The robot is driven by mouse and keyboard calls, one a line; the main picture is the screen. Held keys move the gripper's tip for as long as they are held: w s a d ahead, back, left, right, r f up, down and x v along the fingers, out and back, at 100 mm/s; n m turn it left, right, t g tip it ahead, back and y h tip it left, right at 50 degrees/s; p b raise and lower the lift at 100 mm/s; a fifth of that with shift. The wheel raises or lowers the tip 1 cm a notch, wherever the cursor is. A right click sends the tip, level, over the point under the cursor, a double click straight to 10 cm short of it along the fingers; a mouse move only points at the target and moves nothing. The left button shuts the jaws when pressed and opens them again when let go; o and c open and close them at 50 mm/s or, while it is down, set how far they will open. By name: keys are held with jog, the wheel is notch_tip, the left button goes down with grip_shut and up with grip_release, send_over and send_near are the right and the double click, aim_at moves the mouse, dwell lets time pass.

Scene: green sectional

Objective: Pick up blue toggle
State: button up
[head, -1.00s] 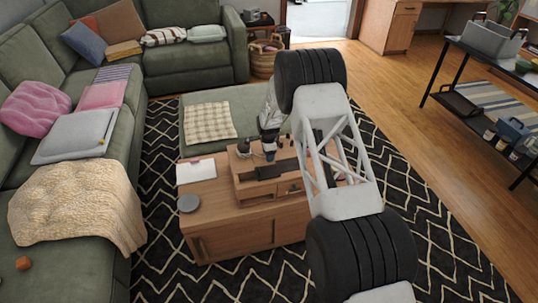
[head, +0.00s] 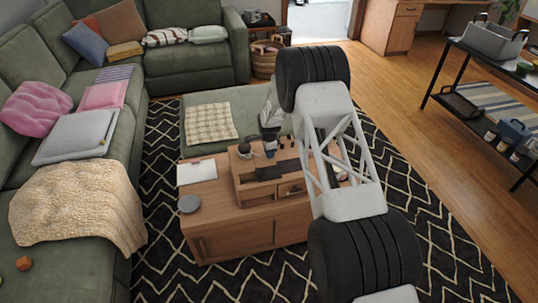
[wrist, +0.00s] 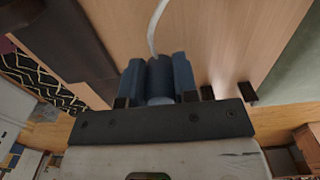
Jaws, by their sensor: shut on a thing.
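The blue toggle (wrist: 160,82) shows in the wrist view as blue rounded lobes side by side, with a thin white strip rising from its middle. It sits between the dark fingers of my gripper (wrist: 163,98), which is shut on it. In the head view, my gripper (head: 270,139) is over the wooden coffee table, and a small blue patch of the toggle (head: 270,151) shows just below it. Whether the toggle touches the table cannot be told. The gripper hides part of it.
The wooden coffee table (head: 235,240) has a raised shelf with a black item (head: 268,172). White paper (head: 197,172) and a grey round object (head: 189,204) lie at its left. A green ottoman (head: 230,103) stands behind. My arm hides the table's right side.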

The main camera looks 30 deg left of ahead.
notch_tip(320, 180, up, 2)
jog(key=shift+r, duration=0.1)
jog(key=s+d+r, duration=0.1)
jog(key=s+d, duration=0.9)
jog(key=s, duration=0.2)
jog(key=shift+d, duration=0.2)
jog(key=shift+s+r, duration=0.1)
jog(key=shift+a, duration=0.1)
dwell(0.5)
jog(key=shift+w+a, duration=1.7)
jog(key=shift+w, duration=0.35)
jog(key=shift+w+a, duration=1.7)
jog(key=shift+w, duration=0.35)
jog(key=shift+w+a, duration=1.7)
jog(key=shift+w, duration=0.35)
